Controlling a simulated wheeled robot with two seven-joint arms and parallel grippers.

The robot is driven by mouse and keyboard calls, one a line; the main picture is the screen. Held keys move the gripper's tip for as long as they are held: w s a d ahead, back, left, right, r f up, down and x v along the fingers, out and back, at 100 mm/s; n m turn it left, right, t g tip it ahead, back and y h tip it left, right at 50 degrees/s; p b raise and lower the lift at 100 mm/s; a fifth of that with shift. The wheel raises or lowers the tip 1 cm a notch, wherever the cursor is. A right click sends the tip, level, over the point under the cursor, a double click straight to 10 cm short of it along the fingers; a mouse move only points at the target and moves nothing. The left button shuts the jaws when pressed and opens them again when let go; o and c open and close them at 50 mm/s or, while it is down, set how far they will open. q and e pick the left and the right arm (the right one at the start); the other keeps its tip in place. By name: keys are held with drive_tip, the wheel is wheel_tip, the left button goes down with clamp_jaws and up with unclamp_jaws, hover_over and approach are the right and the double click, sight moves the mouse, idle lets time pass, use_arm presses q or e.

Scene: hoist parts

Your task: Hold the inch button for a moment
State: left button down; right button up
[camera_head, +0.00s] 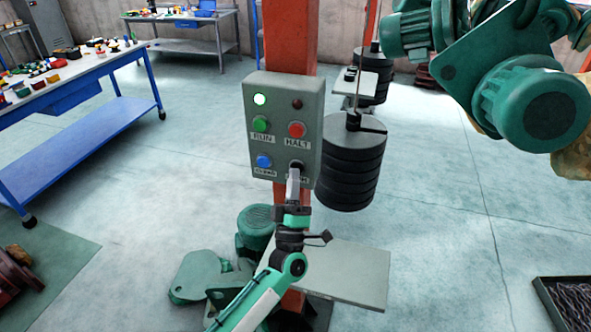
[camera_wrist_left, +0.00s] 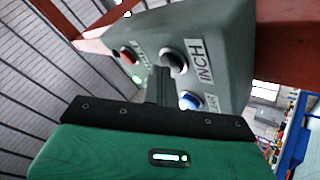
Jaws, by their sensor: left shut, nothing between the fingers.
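The grey-green control box (camera_head: 283,130) is fixed to the orange-red post. The black inch button (camera_head: 297,164) is at its lower right, its label largely hidden by my gripper in the head view. In the left wrist view the black inch button (camera_wrist_left: 173,60) shows beside its INCH label (camera_wrist_left: 202,62). My left gripper (camera_head: 293,174) is shut and empty, its fingertips right at this button. In the wrist view the fingers (camera_wrist_left: 158,72) overlap the button's edge; I cannot tell whether they touch or press it. My right gripper is not in view.
The box also bears a green RUN button (camera_head: 260,124), a red HALT button (camera_head: 297,129), a blue button (camera_head: 264,161), a lit green lamp (camera_head: 260,99) and a dark red lamp (camera_head: 297,104). Black weights (camera_head: 350,165) hang behind it. Green machinery (camera_head: 520,95) fills the upper right.

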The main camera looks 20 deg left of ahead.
use_arm(q)
drive_tip(key=shift+s, duration=0.85)
drive_tip(key=s+p, duration=0.1)
drive_tip(key=s, duration=0.4)
drive_tip(key=shift+a+p, duration=0.1)
drive_tip(key=shift+p, duration=0.2)
idle(0.8)
